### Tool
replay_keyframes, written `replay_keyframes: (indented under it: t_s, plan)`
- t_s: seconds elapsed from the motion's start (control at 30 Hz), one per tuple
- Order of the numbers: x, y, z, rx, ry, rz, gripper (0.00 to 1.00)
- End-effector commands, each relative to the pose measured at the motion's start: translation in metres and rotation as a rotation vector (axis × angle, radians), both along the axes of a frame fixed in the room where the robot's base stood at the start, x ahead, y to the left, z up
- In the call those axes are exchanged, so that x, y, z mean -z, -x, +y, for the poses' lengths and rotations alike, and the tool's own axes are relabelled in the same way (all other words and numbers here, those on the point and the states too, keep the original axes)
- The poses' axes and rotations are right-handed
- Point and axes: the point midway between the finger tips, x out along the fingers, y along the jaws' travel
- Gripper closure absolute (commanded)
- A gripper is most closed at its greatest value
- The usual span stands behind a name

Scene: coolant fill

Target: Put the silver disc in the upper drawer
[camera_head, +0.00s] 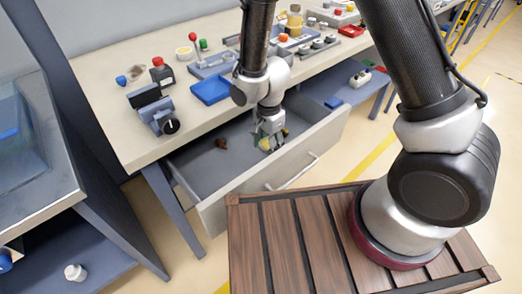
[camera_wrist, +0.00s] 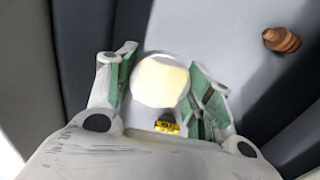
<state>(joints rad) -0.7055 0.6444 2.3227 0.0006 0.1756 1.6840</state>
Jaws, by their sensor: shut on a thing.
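The open drawer (camera_head: 315,148) stands pulled out beneath the workbench, its grey inside showing. My gripper (camera_head: 268,132) points down into the drawer space, near its middle. In the wrist view, my gripper (camera_wrist: 163,78) has its green-padded fingers on either side of the round, pale silver disc (camera_wrist: 160,82), shut on it. The disc's face looks cream-coloured and bright. In the head view the disc is hard to make out behind the fingers. Whether it touches the drawer floor cannot be told.
A brown turned piece (camera_head: 221,143) lies in the drawer and also shows in the wrist view (camera_wrist: 282,40). A small yellow-and-black item (camera_wrist: 167,126) shows between the fingers. The workbench (camera_head: 130,133) above carries a blue tray (camera_head: 210,90) and several parts.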

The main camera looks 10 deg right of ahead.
Motion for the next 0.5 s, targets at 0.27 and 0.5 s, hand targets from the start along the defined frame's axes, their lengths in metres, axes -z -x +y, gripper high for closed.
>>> replay_keyframes:
  t_s: [0.27, 0.5]
  plan:
    - [0.037, 0.000, -0.001, 0.000, 0.002, 0.002, 0.64]
    - [0.052, -0.001, 0.000, 0.000, -0.001, -0.001, 0.64]
